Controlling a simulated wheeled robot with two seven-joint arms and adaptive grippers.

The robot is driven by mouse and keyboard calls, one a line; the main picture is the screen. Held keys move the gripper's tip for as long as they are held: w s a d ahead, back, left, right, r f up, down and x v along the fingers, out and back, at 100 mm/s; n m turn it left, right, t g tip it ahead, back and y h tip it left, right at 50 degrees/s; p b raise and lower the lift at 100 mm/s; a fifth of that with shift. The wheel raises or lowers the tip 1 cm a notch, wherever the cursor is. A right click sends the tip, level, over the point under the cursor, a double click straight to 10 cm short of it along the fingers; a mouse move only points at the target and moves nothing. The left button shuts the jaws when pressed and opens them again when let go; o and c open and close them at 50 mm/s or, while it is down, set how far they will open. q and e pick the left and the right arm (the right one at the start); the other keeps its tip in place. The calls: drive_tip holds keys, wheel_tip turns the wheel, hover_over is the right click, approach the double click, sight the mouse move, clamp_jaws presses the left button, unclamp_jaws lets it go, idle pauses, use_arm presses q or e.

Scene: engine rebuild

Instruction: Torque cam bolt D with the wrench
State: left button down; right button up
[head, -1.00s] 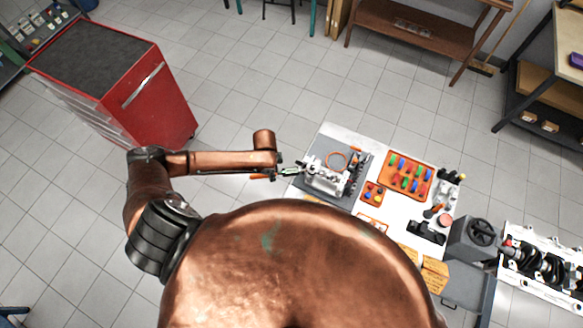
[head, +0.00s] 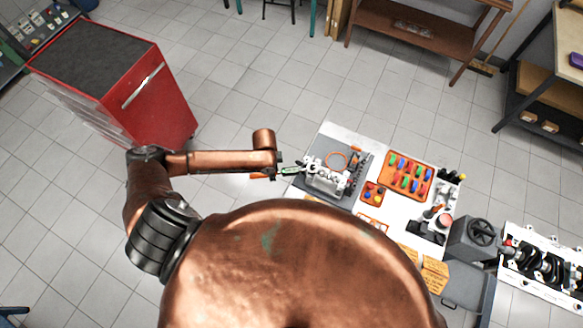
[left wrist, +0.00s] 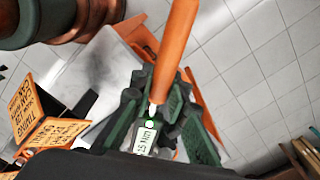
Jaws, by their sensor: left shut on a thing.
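The wrench shows its orange handle (left wrist: 175,45) in the left wrist view, with a small lit display reading what looks like 25 Nm (left wrist: 147,140). My left gripper (left wrist: 162,100) has dark green fingers shut around the wrench. In the head view my left gripper (head: 290,171) is at the left side of the silver engine part (head: 326,178), and the orange handle (head: 259,177) points left. The wrench's working end is hidden in the wrist view. Cam bolt D cannot be picked out, and contact with it cannot be told. My right gripper is not in view.
The white table (head: 344,130) carries a grey mat (head: 312,157), an orange tray (head: 397,190) of coloured pieces and a smaller orange tray (head: 373,194). Yellow note cards (head: 433,271) lie near its front. A red tool cabinet (head: 150,95) stands left. Floor between is clear.

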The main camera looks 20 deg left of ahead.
use_arm(q)
drive_tip(key=shift+r, duration=1.15)
idle(2.3)
drive_tip(key=shift+r, duration=1.4)
drive_tip(key=shift+w, duration=0.15)
